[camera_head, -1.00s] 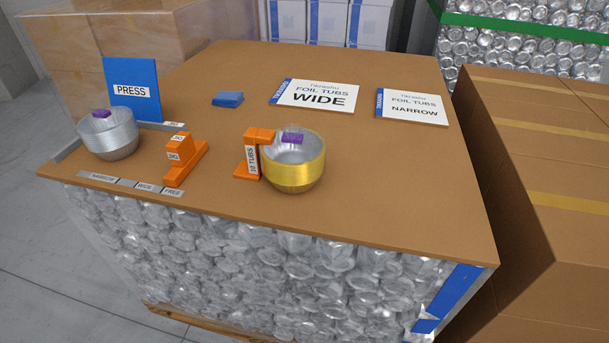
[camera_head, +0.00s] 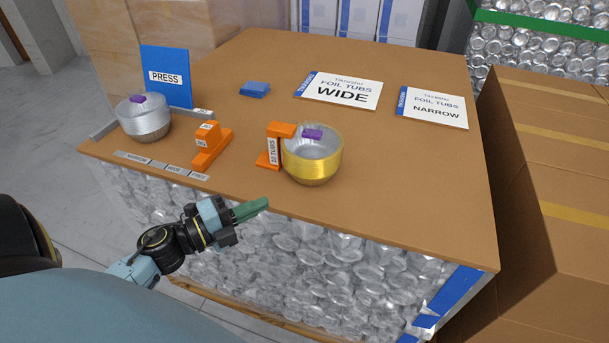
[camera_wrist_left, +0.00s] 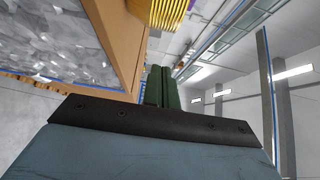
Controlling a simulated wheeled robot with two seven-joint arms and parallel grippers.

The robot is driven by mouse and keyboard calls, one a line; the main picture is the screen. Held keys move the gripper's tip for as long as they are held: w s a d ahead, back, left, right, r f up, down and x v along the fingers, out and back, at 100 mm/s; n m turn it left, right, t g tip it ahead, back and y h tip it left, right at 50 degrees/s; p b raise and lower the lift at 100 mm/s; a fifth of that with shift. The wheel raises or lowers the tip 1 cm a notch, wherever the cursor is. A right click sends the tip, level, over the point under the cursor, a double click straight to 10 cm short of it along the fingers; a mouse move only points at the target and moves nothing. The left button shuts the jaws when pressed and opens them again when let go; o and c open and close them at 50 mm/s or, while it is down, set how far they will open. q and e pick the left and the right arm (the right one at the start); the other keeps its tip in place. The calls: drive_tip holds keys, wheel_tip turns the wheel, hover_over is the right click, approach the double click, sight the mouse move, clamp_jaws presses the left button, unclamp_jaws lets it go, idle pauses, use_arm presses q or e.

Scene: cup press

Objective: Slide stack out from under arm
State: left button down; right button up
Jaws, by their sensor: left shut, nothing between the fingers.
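A gold-banded stack of foil tubs (camera_head: 312,160) stands on the brown tabletop, with a purple piece (camera_head: 313,134) on its inside or rim. The orange gauge labelled 10 TUBS (camera_head: 274,146) is right beside it at its left, its top arm reaching to the stack's rim; I cannot tell whether they touch. My left gripper (camera_head: 262,205) has green fingers, shut and empty, in front of the table's front edge, below and left of the stack. In the left wrist view the green fingers (camera_wrist_left: 162,88) are together, and the gold stack (camera_wrist_left: 168,12) shows at the top. My right gripper is out of view.
A silver stack (camera_head: 144,118) stands at the left by the blue PRESS sign (camera_head: 166,77). Another orange gauge (camera_head: 211,147) is between the stacks. A blue block (camera_head: 255,89) and WIDE (camera_head: 338,90) and NARROW (camera_head: 432,107) signs lie farther back. The right tabletop is clear.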

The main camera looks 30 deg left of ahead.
use_arm(q)
drive_tip(key=p, duration=0.2)
approach(312, 170)
drive_tip(key=w+d, duration=0.1)
drive_tip(key=d, duration=0.3)
drive_tip(key=w, duration=0.1)
drive_tip(key=w+a, duration=0.1)
drive_tip(key=shift+w+r, duration=0.1)
drive_tip(key=shift+w, duration=0.25)
drive_tip(key=shift+w+a, duration=0.25)
drive_tip(key=shift+w, duration=0.45)
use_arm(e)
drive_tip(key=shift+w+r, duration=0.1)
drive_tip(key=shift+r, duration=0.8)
